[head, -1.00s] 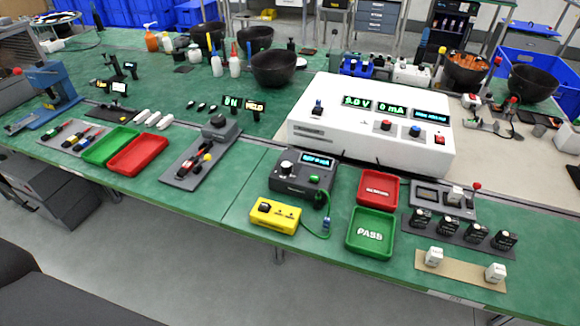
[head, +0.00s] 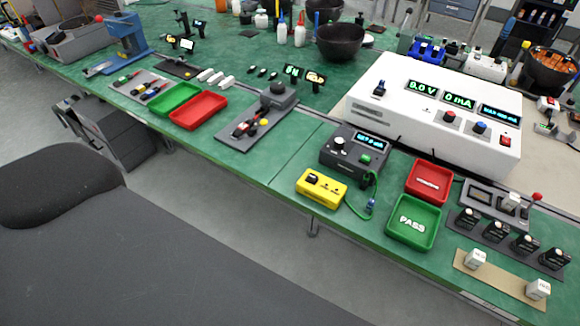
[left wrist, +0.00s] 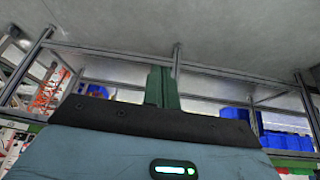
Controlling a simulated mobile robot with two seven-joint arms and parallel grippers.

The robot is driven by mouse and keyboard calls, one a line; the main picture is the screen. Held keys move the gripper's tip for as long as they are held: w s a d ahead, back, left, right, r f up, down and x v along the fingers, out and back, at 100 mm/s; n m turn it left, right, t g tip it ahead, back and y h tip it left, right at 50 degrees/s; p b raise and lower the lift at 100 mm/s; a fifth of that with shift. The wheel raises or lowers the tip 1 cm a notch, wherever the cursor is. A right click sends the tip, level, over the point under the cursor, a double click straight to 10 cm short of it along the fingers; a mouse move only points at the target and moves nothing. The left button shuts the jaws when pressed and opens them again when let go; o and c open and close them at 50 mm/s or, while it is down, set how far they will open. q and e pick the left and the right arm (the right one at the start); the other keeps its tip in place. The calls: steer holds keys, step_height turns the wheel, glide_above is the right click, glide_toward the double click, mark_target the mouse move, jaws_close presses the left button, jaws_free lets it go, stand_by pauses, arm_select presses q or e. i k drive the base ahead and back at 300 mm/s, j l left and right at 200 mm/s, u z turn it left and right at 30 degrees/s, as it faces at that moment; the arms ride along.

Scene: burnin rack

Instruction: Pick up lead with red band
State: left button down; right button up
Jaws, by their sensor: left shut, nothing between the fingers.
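A grey mat (head: 146,88) at the left of the green bench holds several small handled pieces with coloured parts, green, yellow, blue and red among them. They are too small to tell for certain which is the lead with red band. A red and black piece (head: 243,128) also lies on the grey fixture board (head: 232,138) right of the red tray. My left gripper (left wrist: 163,72) shows in the left wrist view, its green fingers shut together and empty, facing metal shelving. Neither gripper shows in the head view.
A green tray (head: 160,104) and a red tray (head: 182,120) lie between mat and board. A black tester (head: 335,160), yellow box (head: 304,189), PASS tray (head: 397,237) and white power supply (head: 375,125) stand further right. Bare bench shows around the board.

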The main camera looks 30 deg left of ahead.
mark_target(244, 128)
steer(key=u, duration=1.25)
